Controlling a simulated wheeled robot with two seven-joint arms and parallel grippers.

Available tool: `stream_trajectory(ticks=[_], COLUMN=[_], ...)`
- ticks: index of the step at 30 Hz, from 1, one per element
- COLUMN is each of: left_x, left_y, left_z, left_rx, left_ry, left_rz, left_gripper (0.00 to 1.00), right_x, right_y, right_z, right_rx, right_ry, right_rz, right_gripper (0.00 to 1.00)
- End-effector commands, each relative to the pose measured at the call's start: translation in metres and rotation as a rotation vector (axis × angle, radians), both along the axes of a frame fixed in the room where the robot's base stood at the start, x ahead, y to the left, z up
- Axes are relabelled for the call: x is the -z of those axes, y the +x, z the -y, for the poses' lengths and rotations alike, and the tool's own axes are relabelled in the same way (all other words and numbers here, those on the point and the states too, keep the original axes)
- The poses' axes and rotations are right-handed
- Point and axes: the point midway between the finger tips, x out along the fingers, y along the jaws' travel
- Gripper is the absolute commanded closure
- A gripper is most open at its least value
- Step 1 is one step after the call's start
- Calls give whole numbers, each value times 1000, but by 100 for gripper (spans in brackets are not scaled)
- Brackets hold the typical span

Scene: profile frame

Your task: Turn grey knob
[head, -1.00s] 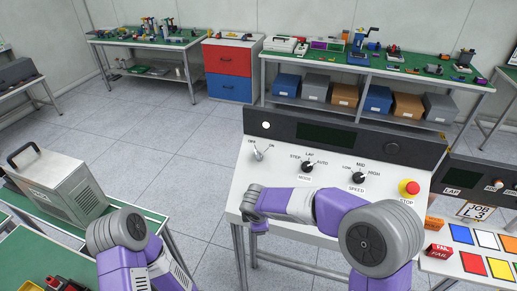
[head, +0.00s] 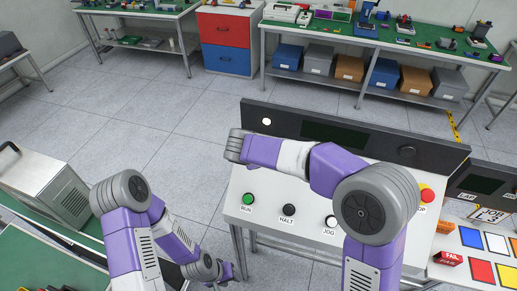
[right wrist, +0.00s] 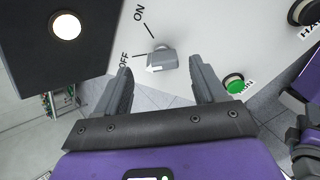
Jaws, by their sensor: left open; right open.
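The grey knob (right wrist: 163,59) sits on the white sloped panel between ON and OFF marks, in the right wrist view. Its white mark lies near the OFF line. My right gripper (right wrist: 161,72) is open, with one finger on either side below the knob. The knob shows just past the fingertips, and no contact is visible. In the head view, my right arm hides the knob and the right gripper. My left gripper (head: 228,273) is low at the bottom of the head view, left of the panel and away from the knob.
The console (head: 262,190) has a green RUN button (head: 248,199), a black HALT button (head: 288,209), a JOG button (head: 330,220) and a red stop button (head: 426,195). A dark upright panel with a lit white lamp (head: 266,121) rises behind. A grey case (head: 45,188) stands left.

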Motion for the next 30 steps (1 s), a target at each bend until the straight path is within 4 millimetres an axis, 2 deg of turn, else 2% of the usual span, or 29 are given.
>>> stream_trajectory(ticks=[3, 9, 21, 30], left_x=[1, 1, 1, 1], left_y=[0, 0, 0, 0], left_z=[0, 0, 0, 0], left_rx=[0, 0, 0, 0], left_ry=[0, 0, 0, 0], left_rz=[-1, 0, 0, 0], left_gripper=[57, 57, 57, 57], right_x=[18, 38, 43, 43], right_y=[12, 28, 33, 33], right_z=[3, 6, 9, 8], right_rx=[0, -1, 1, 0], right_ry=[-2, 0, 1, 0], right_rz=[-4, -2, 0, 0], right_gripper=[30, 30, 31, 77])
